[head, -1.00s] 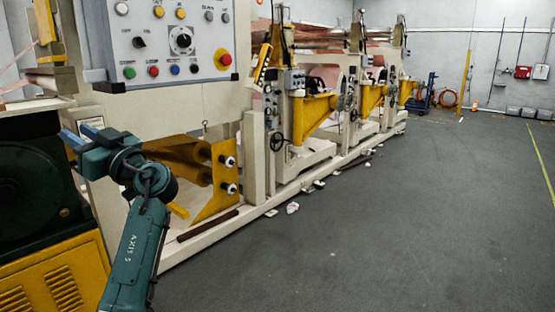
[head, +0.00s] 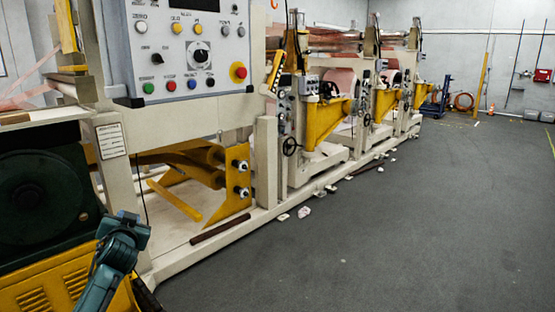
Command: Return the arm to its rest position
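Part of my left arm (head: 112,252) shows at the lower left of the head view, a teal link running up from the bottom edge to a rounded joint. It is in front of the yellow machine base and below the control panel. No gripper fingers can be made out on it, and nothing held is visible. My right arm and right gripper are not in view.
A control panel (head: 165,67) with knobs and coloured buttons hangs at the upper left on the cream machine frame (head: 265,160). A dark green housing (head: 40,185) stands at the left. Grey floor (head: 400,230) is open at the right, with small scraps along the machine.

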